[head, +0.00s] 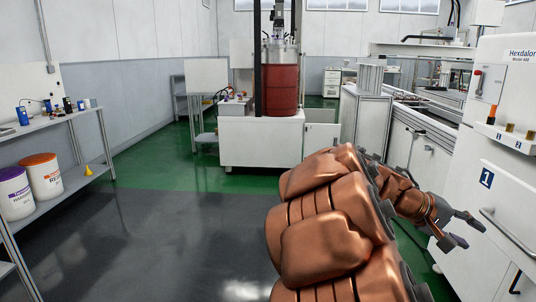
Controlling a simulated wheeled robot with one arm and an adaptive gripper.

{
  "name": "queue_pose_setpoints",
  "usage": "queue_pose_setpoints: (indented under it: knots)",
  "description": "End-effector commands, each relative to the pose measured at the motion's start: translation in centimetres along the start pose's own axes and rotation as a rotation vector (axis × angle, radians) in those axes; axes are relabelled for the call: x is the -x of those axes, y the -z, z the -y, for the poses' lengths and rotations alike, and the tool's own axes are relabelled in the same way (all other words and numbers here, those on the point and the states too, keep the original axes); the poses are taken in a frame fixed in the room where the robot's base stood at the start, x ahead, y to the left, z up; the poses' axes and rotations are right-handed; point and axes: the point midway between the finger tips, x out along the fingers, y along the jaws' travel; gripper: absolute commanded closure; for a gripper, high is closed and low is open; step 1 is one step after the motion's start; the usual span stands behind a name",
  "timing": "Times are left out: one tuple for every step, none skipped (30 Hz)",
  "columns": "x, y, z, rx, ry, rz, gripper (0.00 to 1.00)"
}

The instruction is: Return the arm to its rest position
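My copper-coloured arm rises from the bottom centre, bends, and reaches to the right. My gripper (468,234) is at its end on the right. Its dark fingers are spread apart, with nothing visible between them. It is in front of the white machine cabinet (462,262) at the right, near the drawer labelled 1. I cannot tell whether it touches the cabinet. My upper arm hides part of the floor and the lower right bench.
A red drum (281,88) stands on a white base (250,150) at the back. A shelf rack (60,190) with two white buckets and a yellow funnel (88,170) is at the left. The dark floor (165,225) in the middle left is clear.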

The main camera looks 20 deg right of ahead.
Motion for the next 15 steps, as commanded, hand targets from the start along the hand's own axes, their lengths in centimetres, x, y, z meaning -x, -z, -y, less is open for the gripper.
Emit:
queue_pose_setpoints:
  knots:
    - [2.0,-0.8,-1.2,-0.003,0.047,-0.006,0.61]
    - [2.6,-1.3,-1.1,-0.002,0.075,-0.006,0.61]
    - [3.5,-2.1,-0.8,0.000,0.116,-0.005,0.61]
    - [4.2,-2.6,-0.7,0.002,0.144,-0.005,0.61]
    - [4.9,-3.2,-0.5,0.004,0.173,-0.005,0.61]
    - [6.0,-3.9,-0.3,0.009,0.213,-0.008,0.61]
    - [6.7,-4.4,-0.1,0.014,0.243,-0.010,0.61]
    - [7.5,-4.9,0.1,0.020,0.273,-0.012,0.61]
    - [8.5,-5.5,0.4,0.029,0.312,-0.015,0.61]
    - [9.3,-6.1,0.7,0.036,0.344,-0.016,0.61]
    - [10.2,-6.7,0.9,0.045,0.374,-0.019,0.61]
    - [11.3,-7.5,1.1,0.057,0.414,-0.022,0.61]
    - [12.1,-8.0,1.4,0.068,0.444,-0.026,0.61]
    - [13.0,-8.5,1.6,0.079,0.475,-0.029,0.61]
    - [14.2,-9.3,1.9,0.095,0.515,-0.032,0.61]
